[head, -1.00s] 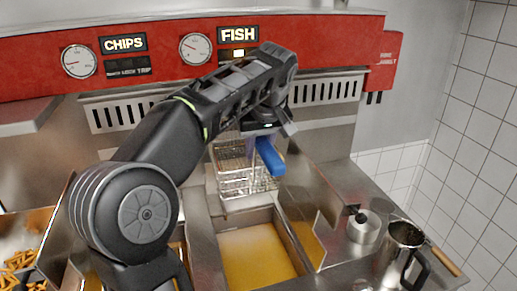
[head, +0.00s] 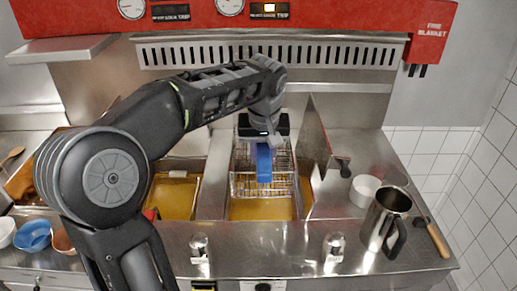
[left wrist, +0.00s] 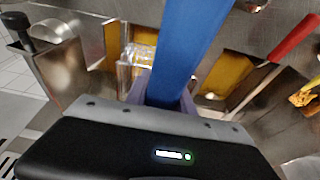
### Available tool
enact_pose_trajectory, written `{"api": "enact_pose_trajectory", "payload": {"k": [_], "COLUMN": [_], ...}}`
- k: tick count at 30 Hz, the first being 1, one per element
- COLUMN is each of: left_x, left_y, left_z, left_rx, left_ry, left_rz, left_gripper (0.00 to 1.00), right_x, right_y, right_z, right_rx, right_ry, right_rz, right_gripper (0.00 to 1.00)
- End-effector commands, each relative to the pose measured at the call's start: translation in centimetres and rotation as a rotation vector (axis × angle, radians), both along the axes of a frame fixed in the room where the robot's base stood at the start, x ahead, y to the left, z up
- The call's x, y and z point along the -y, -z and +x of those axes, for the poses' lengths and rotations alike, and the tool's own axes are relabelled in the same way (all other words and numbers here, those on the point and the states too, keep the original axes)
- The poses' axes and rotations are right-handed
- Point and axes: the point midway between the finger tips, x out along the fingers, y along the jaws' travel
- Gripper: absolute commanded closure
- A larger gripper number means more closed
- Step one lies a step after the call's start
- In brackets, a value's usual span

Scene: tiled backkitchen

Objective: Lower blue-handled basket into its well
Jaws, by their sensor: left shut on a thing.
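My left gripper (head: 264,138) is shut on the blue handle (head: 264,163) of a wire basket (head: 243,186). In the left wrist view the blue handle (left wrist: 195,45) runs up from between the fingers. In the head view the basket is over the back part of the right-hand fryer well, with yellow oil (head: 262,210) showing in front of it. I cannot tell whether the basket's bottom touches the oil. My right gripper is not in view.
A second oil well (head: 172,197) lies to the left. A tilted metal panel (head: 313,130) stands right of the basket. A steel jug (head: 385,222) and white pot (head: 364,190) stand on the right counter. Two shakers (head: 199,248) (head: 334,247) are at the front. A red handle (left wrist: 295,38) shows in the wrist view.

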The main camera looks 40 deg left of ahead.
Motion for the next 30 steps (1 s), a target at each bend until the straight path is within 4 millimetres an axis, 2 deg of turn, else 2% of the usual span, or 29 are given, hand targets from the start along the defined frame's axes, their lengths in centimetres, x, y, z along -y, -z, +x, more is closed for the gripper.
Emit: {"api": "enact_pose_trajectory", "payload": {"k": [8,14,17,30], "left_x": [-0.1,-0.1,-0.1,-0.1], "left_y": [0.1,1.4,2.4,8.3], "left_z": [0.0,0.0,0.0,0.0], "left_rx": [0.002,0.0,0.0,0.001], "left_ry": [-0.002,-0.002,-0.003,-0.002], "left_rz": [0.001,0.002,0.002,0.002], "left_gripper": [1.0,1.0,1.0,1.0], "right_x": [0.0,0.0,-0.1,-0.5], "right_y": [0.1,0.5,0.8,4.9], "right_z": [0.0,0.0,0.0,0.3], "right_rx": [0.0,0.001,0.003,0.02], "right_ry": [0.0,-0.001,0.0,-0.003], "right_rz": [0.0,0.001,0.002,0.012], "right_gripper": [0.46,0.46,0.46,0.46]}}
